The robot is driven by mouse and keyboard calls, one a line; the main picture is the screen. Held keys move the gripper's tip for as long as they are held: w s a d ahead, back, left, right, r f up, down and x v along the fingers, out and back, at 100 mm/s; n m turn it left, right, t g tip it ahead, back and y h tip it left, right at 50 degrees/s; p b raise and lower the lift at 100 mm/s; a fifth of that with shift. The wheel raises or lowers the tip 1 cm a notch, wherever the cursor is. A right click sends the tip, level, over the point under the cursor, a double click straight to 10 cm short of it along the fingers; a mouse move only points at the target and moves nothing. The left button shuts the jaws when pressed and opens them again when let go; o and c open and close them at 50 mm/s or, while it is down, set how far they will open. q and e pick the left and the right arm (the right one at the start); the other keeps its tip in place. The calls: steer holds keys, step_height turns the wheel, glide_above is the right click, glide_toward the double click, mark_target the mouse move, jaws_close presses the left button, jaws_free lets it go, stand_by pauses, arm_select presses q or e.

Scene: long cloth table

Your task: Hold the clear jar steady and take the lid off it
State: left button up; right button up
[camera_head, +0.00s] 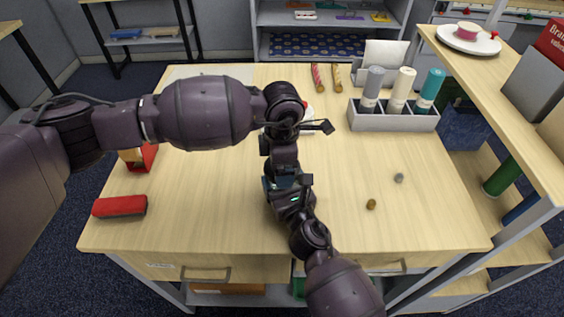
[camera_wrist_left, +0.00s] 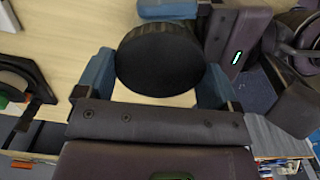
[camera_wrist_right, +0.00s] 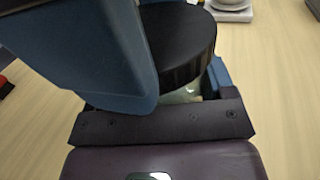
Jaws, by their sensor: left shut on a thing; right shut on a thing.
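A round black ribbed lid (camera_wrist_left: 160,58) sits between the blue fingers of my left gripper (camera_wrist_left: 155,85), which is shut on it. It also shows in the right wrist view (camera_wrist_right: 178,42). Below it there is a small piece of the clear jar (camera_wrist_right: 190,92), between the fingers of my right gripper (camera_wrist_right: 170,90), which is shut on the jar. A large blue finger covers the left part of that view. In the head view my arms meet at mid-table and hide most of the jar and lid. I cannot tell whether the lid still touches the jar's rim.
A grey tray (camera_head: 395,122) with three bottles stands at the back right. A red case (camera_head: 120,206) lies at the left edge. A brown piece (camera_head: 371,204) and a grey piece (camera_head: 399,177) lie right of my grippers. The front right of the table is otherwise clear.

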arm_select(q)
steer(key=n, duration=0.9)
steer(key=shift+n, duration=0.4)
steer(key=n, duration=0.9)
steer(key=shift+n, duration=0.3)
steer(key=shift+r, duration=0.4)
steer(key=shift+r, duration=0.7)
steer(key=shift+r, duration=0.1)
